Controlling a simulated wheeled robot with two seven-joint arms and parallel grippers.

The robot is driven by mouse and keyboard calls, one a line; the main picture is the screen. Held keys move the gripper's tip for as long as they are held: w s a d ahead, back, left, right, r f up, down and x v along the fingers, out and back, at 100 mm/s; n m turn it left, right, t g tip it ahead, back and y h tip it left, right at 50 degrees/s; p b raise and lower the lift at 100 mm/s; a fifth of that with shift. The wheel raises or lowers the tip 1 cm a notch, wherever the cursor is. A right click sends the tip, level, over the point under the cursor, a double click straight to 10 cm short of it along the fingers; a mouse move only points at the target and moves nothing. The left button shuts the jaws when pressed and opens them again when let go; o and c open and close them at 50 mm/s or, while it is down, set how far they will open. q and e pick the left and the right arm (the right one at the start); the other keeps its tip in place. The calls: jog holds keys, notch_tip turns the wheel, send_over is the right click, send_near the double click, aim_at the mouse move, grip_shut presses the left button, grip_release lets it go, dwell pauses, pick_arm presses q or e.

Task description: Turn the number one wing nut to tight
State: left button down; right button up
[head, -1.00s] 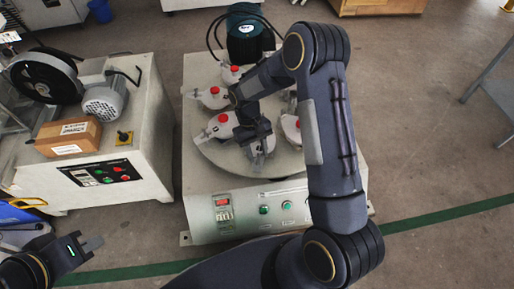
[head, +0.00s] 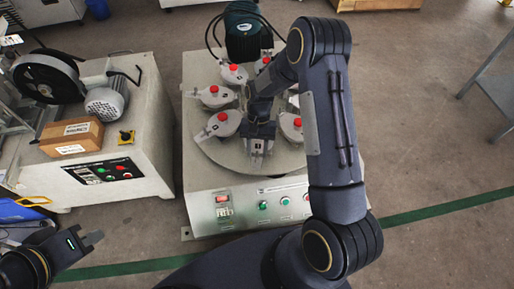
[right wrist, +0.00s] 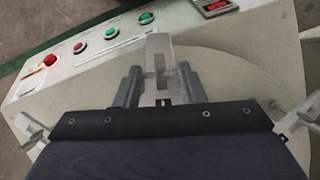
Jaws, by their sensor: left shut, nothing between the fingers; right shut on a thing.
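The front grey metal piece (head: 255,159) stands at the near edge of the round plate, directly in front of the control panel. My right gripper (head: 259,132) reaches down over it from above and hides much of it. In the right wrist view, the two fingers of my right gripper (right wrist: 159,84) stand on either side of a slotted metal piece (right wrist: 160,47) and are shut on it. The wing nut itself and its number are too small or hidden to make out. My left gripper (head: 92,239) is shut and empty at the lower left, away from the machine.
The round plate (head: 215,152) carries several grey pots with red knobs (head: 222,117) around my right gripper. A green motor (head: 243,38) stands behind. A second machine with a cardboard box (head: 70,137) is at left. The floor at right is mostly clear.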

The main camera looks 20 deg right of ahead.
dwell(0.4)
jog(key=o, duration=1)
jog(key=p+v, duration=0.2)
jog(key=v, duration=0.6)
jog(key=shift+f, duration=0.1)
